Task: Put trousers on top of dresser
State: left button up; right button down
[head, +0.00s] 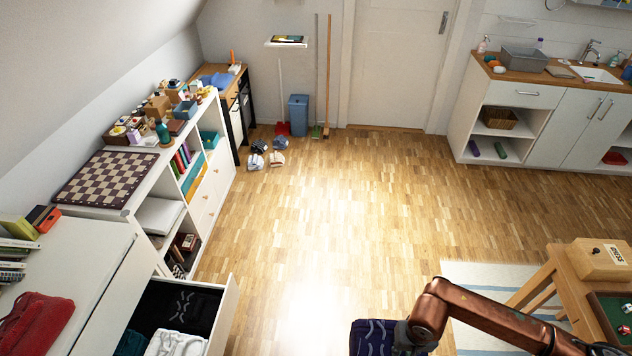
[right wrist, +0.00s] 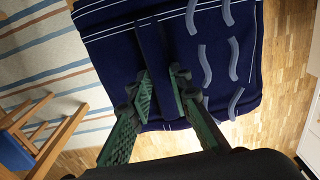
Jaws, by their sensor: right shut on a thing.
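My right gripper (head: 402,338) is shut on a dark blue folded garment (head: 371,341), seemingly the trousers, at the bottom of the head view. The right wrist view shows the gripper (right wrist: 160,85) pinching a fold of the garment (right wrist: 120,50), which has grey wavy stripes and thin white lines. The garment is in the air above the wooden floor, right of the white dresser (head: 88,240) and apart from it. The dresser's top drawer (head: 224,318) is open at lower left. My left gripper is not in view.
A red folded garment (head: 36,318) lies on the dresser top, beside books. The open drawer holds a dark garment (head: 180,306), a white one (head: 176,343) and a teal one. A wooden table (head: 553,282) with a chess box stands at right. The mid floor is clear.

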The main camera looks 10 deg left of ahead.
aim_at(78, 258)
jog(key=i, duration=2.5)
jog(key=u, duration=4.3)
jog(key=i, duration=0.3)
jog(key=u, duration=0.05)
